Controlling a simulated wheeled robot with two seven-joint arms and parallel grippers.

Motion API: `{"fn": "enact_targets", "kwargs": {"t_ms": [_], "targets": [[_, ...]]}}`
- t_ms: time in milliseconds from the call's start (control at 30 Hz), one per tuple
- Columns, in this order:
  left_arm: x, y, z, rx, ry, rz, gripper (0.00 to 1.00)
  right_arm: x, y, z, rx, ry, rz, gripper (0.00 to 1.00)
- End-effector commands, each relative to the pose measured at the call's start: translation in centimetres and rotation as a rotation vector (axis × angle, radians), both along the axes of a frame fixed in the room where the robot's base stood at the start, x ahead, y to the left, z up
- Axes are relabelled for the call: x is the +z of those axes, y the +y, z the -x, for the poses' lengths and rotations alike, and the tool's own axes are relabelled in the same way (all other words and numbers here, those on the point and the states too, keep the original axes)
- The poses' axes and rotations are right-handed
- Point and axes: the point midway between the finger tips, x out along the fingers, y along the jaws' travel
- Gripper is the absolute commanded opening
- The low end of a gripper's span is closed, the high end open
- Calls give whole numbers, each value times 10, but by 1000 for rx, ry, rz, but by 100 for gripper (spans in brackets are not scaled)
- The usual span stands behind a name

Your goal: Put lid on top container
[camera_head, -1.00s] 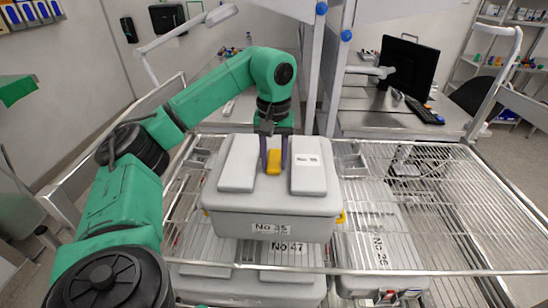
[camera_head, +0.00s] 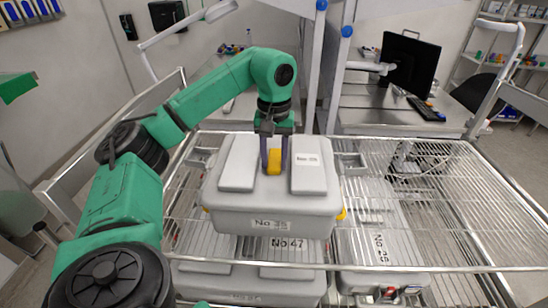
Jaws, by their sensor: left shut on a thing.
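A grey lid (camera_head: 238,165) with two raised pads and a yellow handle (camera_head: 274,161) between them sits on the grey container (camera_head: 312,222) marked "No 35". The lid appears level and covers the container's top; whether it is fully seated I cannot tell. My left gripper (camera_head: 275,168) comes down from above and is shut on the yellow handle. Yellow clips show at the container's left and right sides. The container stands on the wire rack.
Behind stand metal posts and a desk with a monitor (camera_head: 408,70).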

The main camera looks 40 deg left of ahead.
Motion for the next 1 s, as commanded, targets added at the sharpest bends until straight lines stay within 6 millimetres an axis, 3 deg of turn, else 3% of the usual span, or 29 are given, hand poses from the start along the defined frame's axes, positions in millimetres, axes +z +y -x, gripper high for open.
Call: {"fn": "enact_targets", "kwargs": {"t_ms": [1000], "targets": [[-10,-1,-1,0,-3,1,0,-6,-3,0,1,0,4,0]]}}
